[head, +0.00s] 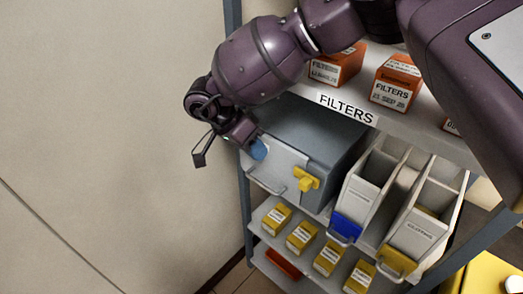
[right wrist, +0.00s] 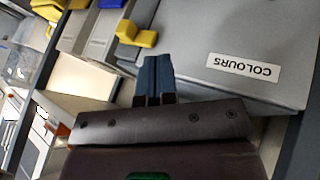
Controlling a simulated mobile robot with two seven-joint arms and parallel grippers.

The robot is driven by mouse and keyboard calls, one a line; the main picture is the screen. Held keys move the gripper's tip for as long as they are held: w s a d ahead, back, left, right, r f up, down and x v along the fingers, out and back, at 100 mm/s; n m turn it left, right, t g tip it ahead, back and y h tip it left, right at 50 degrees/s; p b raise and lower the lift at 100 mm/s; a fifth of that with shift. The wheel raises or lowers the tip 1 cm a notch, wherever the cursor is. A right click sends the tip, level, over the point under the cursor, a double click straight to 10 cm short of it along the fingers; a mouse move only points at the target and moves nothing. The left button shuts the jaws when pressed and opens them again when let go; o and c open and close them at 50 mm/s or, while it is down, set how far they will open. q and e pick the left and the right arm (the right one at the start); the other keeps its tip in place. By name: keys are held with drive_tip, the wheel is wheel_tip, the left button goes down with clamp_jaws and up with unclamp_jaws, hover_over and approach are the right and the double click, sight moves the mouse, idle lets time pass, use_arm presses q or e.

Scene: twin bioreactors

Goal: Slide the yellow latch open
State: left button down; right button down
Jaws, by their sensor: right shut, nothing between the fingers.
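The yellow latch (head: 307,180) sits on the pale front of a grey box (head: 320,135) on the middle shelf. In the right wrist view the latch (right wrist: 136,34) is left of and beyond my fingertips, apart from them. My right gripper (head: 259,151) is at the box front's upper left corner, left of the latch. Its blue fingers show together in the right wrist view (right wrist: 155,72), shut with nothing held. I cannot tell whether they touch the box. My left gripper is not in view.
White bins with a blue latch (head: 345,228) and a yellow latch (head: 397,262) stand to the right. Filter boxes (head: 396,85) are on the shelf above. Yellow boxes (head: 301,237) are below. Free room lies left.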

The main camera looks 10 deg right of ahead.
sight(303, 181)
use_arm(q)
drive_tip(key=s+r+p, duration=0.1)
drive_tip(key=p, duration=0.1)
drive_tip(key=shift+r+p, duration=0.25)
drive_tip(key=shift+p, duration=0.05)
use_arm(e)
drive_tip(key=s+d+f, duration=0.1)
drive_tip(key=d+f, duration=0.1)
drive_tip(key=s+d+f, duration=0.1)
drive_tip(key=d+f, duration=0.1)
drive_tip(key=s+d+f, duration=0.2)
drive_tip(key=d, duration=0.1)
drive_tip(key=shift+s, duration=0.1)
